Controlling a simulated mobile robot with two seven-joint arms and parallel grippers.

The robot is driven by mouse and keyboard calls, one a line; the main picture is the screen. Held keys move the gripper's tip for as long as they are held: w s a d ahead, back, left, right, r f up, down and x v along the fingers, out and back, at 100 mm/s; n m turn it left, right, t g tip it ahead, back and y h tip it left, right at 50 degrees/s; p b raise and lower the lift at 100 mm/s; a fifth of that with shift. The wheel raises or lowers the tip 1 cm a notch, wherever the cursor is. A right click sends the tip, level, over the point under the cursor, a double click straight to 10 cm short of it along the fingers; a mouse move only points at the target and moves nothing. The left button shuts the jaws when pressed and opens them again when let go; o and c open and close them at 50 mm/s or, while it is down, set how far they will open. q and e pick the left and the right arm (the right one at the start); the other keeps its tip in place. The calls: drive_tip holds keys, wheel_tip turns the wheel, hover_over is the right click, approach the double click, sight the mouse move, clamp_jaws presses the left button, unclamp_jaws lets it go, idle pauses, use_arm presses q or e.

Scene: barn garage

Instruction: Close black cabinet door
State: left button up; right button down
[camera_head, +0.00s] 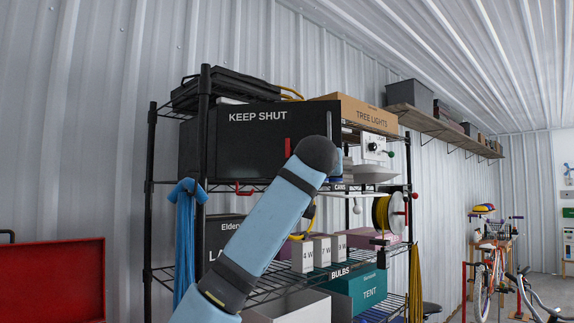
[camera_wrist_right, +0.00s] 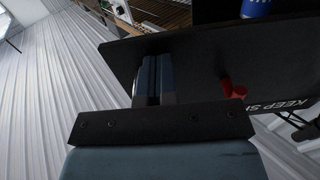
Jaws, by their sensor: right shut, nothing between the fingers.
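The black cabinet (camera_head: 192,150) stands on the upper part of a wire shelf. Its black door (camera_head: 245,150), lettered "KEEP SHUT", has a red handle (camera_head: 287,148); in the head view my right arm covers its lower right part. The door (camera_wrist_right: 200,60) also shows in the right wrist view, with the red handle (camera_wrist_right: 232,90) beside the fingers. Space and a blue can (camera_wrist_right: 256,8) show past its edge, so it looks ajar; how far I cannot tell. My right gripper (camera_wrist_right: 154,80) is shut and empty, its fingers at the door face; contact is unclear. My left gripper is out of view.
The wire shelf's black posts (camera_head: 203,125) flank the cabinet. A TREE LIGHTS box (camera_head: 366,114) stands at its right, and a blue cloth (camera_head: 186,225) hangs at the left. Lower shelves hold boxes and a teal TENT box (camera_head: 362,292). A red chest (camera_head: 55,280) stands lower left.

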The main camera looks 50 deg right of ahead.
drive_tip(key=w+d+n+t+y, duration=0.9)
drive_tip(key=w+d+y, duration=0.1)
drive_tip(key=w+d, duration=0.5)
drive_tip(key=shift+w+d+r+y+b, duration=0.15)
drive_tip(key=shift+w+d+y+b, duration=0.2)
drive_tip(key=shift+w, duration=0.35)
drive_tip(key=shift+a, duration=0.1)
